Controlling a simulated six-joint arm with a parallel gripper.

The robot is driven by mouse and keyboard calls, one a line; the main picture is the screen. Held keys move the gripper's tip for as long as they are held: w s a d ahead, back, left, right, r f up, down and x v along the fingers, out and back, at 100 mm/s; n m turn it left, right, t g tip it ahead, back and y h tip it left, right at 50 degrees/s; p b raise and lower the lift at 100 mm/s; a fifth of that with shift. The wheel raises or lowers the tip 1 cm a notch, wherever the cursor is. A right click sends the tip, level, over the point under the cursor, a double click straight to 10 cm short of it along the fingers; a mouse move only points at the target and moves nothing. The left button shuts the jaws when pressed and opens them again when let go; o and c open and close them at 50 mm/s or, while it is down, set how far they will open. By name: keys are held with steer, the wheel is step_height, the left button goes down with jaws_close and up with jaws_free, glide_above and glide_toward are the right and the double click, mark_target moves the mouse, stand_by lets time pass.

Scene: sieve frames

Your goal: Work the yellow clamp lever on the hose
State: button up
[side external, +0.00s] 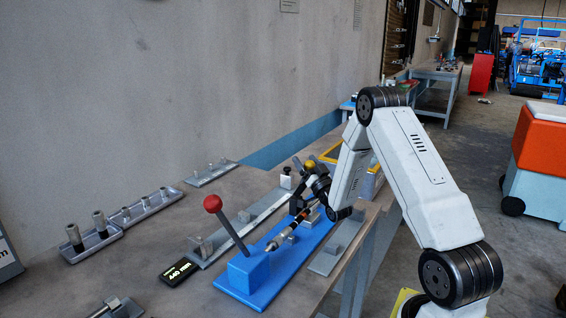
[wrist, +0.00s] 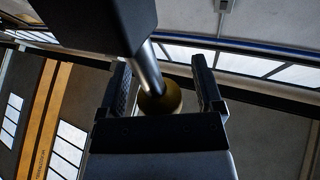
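The clamp lever's yellow ball knob (side external: 309,164) shows among the dark fingers of my gripper (side external: 314,178) in the side view. In the wrist view the knob (wrist: 161,99) looks dark olive and sits at the end of a metal rod (wrist: 148,68). It lies between the two fingers of my gripper (wrist: 159,75), with a visible gap on each side. The gripper is open. A hose-like line with metal ends and an orange band (side external: 291,226) lies along the blue base plate (side external: 270,281). The clamp body is mostly hidden behind my gripper in the side view.
A red-knobbed lever (side external: 212,203) stands tilted on a blue block (side external: 248,270) at the plate's near end. A small display (side external: 179,274) reads 440 mm. Grey rails (side external: 240,228) flank the plate. Trays with metal fittings (side external: 96,243) lie left. A yellow-rimmed bin (side external: 332,154) stands behind.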

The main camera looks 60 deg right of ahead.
steer(key=shift+r, duration=0.15)
steer(key=shift+r, duration=0.8)
steer(key=s+a+r, duration=0.7)
steer(key=s+r, duration=0.4)
steer(key=s, duration=0.1)
stand_by(0.4)
steer(key=shift+a, duration=0.1)
